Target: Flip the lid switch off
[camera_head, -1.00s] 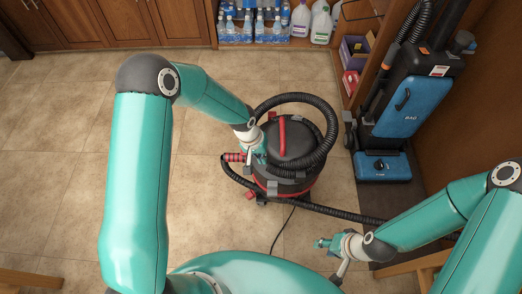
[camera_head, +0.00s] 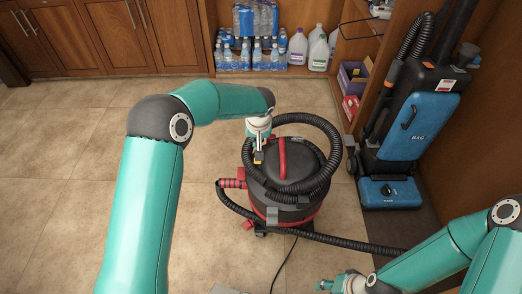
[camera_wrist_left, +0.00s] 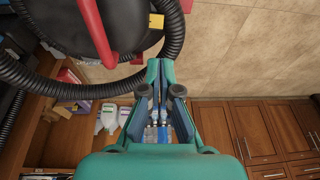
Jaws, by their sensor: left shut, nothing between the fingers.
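The shop vacuum (camera_head: 288,205) stands on the tiled floor, with a black lid (camera_head: 300,152) and a red handle (camera_head: 282,155). My left gripper (camera_head: 258,153) points down at the left side of the lid. The left wrist view shows the same gripper (camera_wrist_left: 161,68) shut and empty, near the lid's rim (camera_wrist_left: 130,35). I cannot tell for sure which part is the lid switch, or whether the fingers touch the lid. My right gripper (camera_head: 328,285) is low at the right, and its jaw state is unclear.
A black hose (camera_head: 335,160) loops around the lid and runs along the floor. A blue upright vacuum (camera_head: 405,130) stands at the right. Water bottles (camera_head: 245,58) and jugs (camera_head: 318,50) sit on a low shelf behind. The floor at the left is clear.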

